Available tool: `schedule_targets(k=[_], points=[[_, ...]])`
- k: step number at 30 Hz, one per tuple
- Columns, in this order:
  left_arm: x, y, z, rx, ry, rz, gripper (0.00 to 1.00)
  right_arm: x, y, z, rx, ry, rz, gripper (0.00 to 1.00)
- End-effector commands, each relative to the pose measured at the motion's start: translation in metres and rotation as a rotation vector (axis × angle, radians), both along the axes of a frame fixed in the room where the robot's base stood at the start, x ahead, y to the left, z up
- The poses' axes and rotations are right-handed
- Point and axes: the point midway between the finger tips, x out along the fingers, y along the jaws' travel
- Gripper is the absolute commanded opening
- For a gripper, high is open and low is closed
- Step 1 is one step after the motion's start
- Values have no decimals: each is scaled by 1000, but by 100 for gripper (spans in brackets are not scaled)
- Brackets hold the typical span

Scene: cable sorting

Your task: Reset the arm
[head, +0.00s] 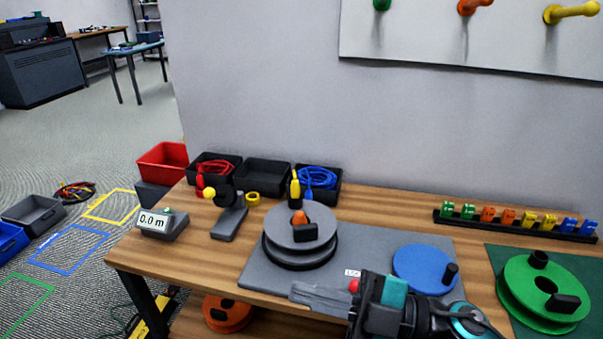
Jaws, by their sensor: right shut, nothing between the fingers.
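My right gripper (296,292) comes in from the bottom right, above the front of the grey mat (258,278) on the wooden table. Its grey fingers point left and are shut with nothing between them. The grey spool (300,238) with a dark handle and an orange centre is behind the fingers, apart from them in the picture. The blue disc (424,268) lies behind my right wrist. My left gripper is out of view.
A green spool (543,290) stands at the right. A rack of coloured clips (515,226) lies along the back. Bins with a red cable (213,168) and a blue cable (318,178) stand at the back left. A meter (160,224) reading "0.0 m" sits near the left edge.

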Motion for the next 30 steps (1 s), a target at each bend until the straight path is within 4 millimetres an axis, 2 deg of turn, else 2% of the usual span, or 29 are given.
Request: schedule_targets(k=[2,4,5,7,10,12,16,18,21,30], points=[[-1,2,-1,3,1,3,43,26,-18,-5,148,118,-232,0],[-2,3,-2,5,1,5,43,47,-43,-25,223,237,-447,0],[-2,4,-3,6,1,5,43,53,-56,-39,240,295,-538,0],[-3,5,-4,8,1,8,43,59,-86,-80,246,452,-745,0],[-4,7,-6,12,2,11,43,46,-122,-144,194,675,-972,0],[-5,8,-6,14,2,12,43,28,-139,-183,142,813,-1075,0],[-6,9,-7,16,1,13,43,-9,-156,-233,52,1008,-1180,0],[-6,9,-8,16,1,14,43,-24,-159,-249,18,1076,-1206,0],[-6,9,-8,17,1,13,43,-36,-162,-261,-8,1126,-1222,0],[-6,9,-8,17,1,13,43,-38,-162,-263,-15,1136,-1223,0]])
